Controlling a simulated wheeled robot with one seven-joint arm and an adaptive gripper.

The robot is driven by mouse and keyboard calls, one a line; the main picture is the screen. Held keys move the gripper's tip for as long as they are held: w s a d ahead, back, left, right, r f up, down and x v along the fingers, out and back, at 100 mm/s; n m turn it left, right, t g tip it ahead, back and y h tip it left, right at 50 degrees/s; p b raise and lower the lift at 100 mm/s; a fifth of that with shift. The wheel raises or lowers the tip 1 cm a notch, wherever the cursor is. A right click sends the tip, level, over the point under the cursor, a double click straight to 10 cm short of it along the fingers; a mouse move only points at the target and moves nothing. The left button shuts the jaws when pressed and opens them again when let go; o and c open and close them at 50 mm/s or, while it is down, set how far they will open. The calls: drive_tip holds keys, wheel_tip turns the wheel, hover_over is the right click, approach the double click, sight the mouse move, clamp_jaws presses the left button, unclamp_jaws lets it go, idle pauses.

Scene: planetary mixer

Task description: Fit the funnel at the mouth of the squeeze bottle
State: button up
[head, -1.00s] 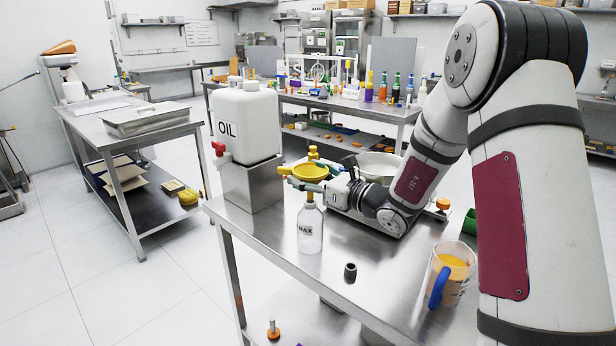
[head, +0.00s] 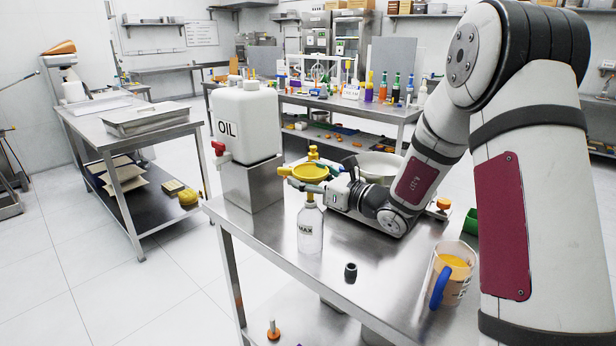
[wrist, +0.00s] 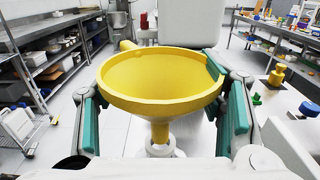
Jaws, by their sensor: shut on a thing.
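The yellow funnel (head: 309,173) is upright, wide side up, directly over the clear squeeze bottle (head: 310,232), which stands upright on the steel table. My gripper (head: 316,187) is shut on the funnel, with its fingers on either side of the bowl. In the wrist view the funnel (wrist: 160,78) fills the middle, with the green-padded fingers left and right. Its spout runs down to the pale ring of the bottle's mouth (wrist: 160,150) and appears lined up with it. The spout's tip is hidden, so how deep it sits cannot be told.
A white OIL container (head: 244,122) with a red tap stands on a metal block (head: 252,186) behind left. A small black cap (head: 351,271) lies in front of the bottle. A jug of orange liquid (head: 452,272) stands right. The table's front left is clear.

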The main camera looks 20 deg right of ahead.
drive_tip(key=shift+f+b, duration=0.6)
drive_tip(key=shift+f, duration=0.5)
drive_tip(key=o, duration=1.2)
drive_tip(key=shift+d, duration=0.1)
drive_tip(key=v, duration=1.2)
